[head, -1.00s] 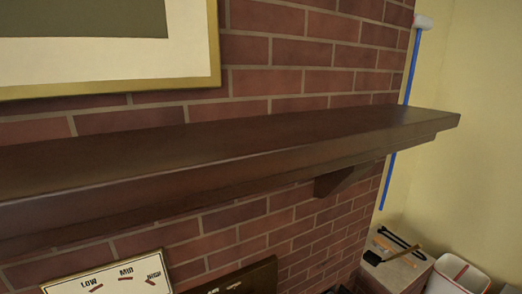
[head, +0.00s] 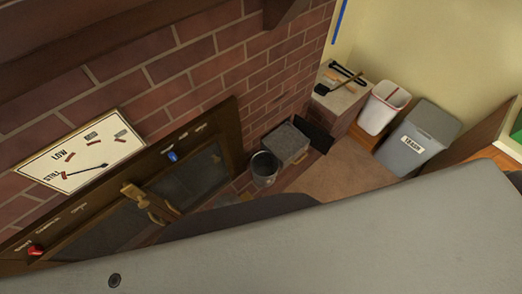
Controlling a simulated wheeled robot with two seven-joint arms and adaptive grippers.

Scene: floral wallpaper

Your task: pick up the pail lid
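A small round metal pail (head: 264,180) stands on the floor by the brick wall, low in the middle of the head view. Its top looks open and dark inside. I cannot make out a separate pail lid for certain. A grey square box (head: 286,143) with a flat top stands right behind the pail, and a dark flat piece (head: 316,136) lies beside it. Neither of my grippers is in view.
A large grey surface (head: 330,245) with a round hole hides the foreground. A low cabinet (head: 342,98), a white bin (head: 378,115) and a grey trash bin (head: 405,152) stand beyond open brown floor (head: 345,170).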

